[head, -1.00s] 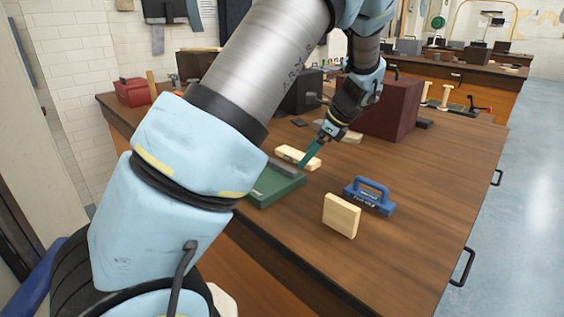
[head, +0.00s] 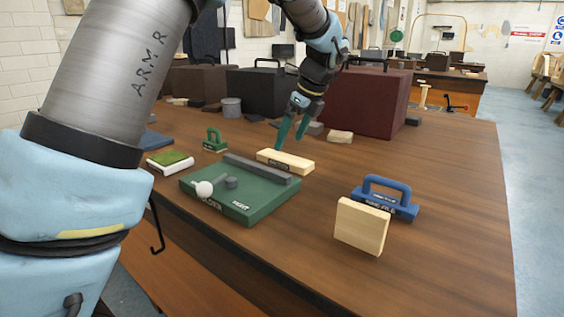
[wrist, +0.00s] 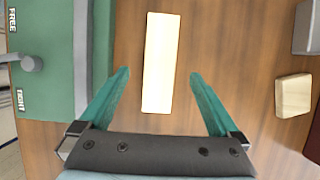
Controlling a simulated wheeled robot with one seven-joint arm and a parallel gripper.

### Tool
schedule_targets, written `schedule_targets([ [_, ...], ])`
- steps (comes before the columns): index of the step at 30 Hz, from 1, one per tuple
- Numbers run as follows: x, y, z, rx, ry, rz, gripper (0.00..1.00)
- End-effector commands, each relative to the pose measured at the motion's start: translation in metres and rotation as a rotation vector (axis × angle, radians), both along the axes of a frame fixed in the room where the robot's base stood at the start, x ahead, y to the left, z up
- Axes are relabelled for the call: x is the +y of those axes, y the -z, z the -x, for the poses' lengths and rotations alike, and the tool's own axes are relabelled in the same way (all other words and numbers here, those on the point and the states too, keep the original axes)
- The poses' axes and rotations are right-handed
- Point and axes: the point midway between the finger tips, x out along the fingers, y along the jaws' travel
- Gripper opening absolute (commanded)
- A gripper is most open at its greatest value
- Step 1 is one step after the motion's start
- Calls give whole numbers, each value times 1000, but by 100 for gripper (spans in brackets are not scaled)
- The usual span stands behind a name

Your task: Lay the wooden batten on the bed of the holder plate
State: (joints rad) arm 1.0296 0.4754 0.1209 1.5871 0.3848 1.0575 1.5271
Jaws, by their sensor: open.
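The wooden batten (head: 285,161) is a pale bar lying on the bench just beyond the green holder plate (head: 228,205). The plate has a grey rail along its far side and a white-knobbed lever on top; its bed is bare near the TIGHT mark. My gripper (head: 289,144) has teal fingers and hangs above the batten, open and empty. In the wrist view the batten (wrist: 160,62) lies lengthwise between the spread fingers (wrist: 159,74), apart from both. The plate (wrist: 60,60) is to the left there, partly out of frame.
A pale square block (head: 361,226) stands at the front, with a blue handled tool (head: 388,198) behind it. A small green handled piece (head: 214,140) and a green-topped white block (head: 170,162) lie left. A big maroon box (head: 362,101) stands behind. The right bench side is clear.

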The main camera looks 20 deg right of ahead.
Motion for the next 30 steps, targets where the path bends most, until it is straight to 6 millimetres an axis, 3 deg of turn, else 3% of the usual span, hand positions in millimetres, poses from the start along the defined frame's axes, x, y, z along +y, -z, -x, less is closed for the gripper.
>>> schedule_targets([
  [5,2,12,-3,1,1,-1,98],
  [13,7,48,-13,2,-1,-1,98],
  [22,8,53,-15,0,-1,2,98],
  [30,8,53,-15,0,-1,2,68],
])
